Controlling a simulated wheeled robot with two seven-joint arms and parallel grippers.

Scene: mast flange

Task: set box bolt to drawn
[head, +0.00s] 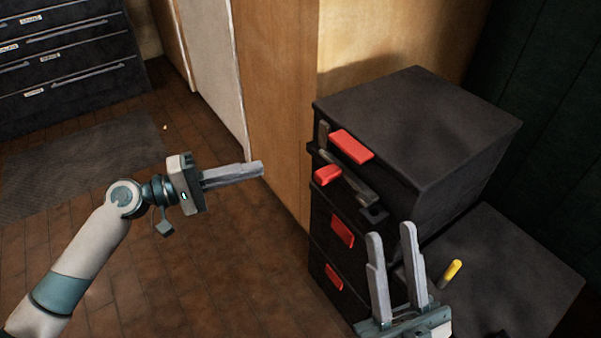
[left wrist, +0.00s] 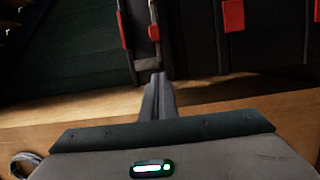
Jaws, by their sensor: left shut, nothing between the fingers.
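The box is a black cabinet (head: 430,135) with several red parts on its front. A dark grey bar (head: 348,178), which looks like the bolt, runs slantwise across the upper front, with a red knob (head: 327,174) beside it and a small dark bracket (head: 373,213) at its lower end. I cannot tell how far the bolt is drawn. My left gripper (head: 260,168) is shut and empty, left of the cabinet front and apart from it. It also shows in the left wrist view (left wrist: 158,82). My right gripper (head: 391,232) is open and empty, in front of the cabinet's lower right.
A lower dark surface (head: 520,275) with a yellow-handled tool (head: 451,272) lies right of my right gripper. A wooden panel (head: 275,110) stands behind the cabinet. Dark drawers (head: 65,60) stand far left. The brown tiled floor (head: 230,270) is clear.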

